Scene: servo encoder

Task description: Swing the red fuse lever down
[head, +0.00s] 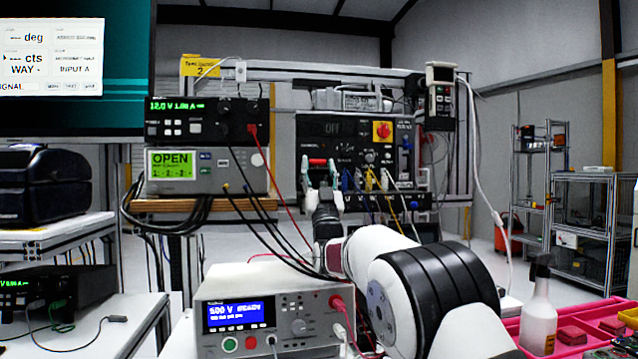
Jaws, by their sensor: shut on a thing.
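A red fuse lever (317,161) shows as a short red bar on the left side of the dark control panel (345,124). My gripper (320,172) is at the panel, one finger on each side just below the red bar. Its jaws are shut on the lever. The lever's lower part is hidden by the fingers, so its exact angle cannot be told. My arm reaches up to the panel from the lower right.
A red rotary knob on a yellow plate (382,131) sits right of the lever. Several coloured cables (372,180) plug in close to my gripper's right. Stacked instruments (205,170) stand left, with black and red leads hanging across. A tester (262,318) stands below.

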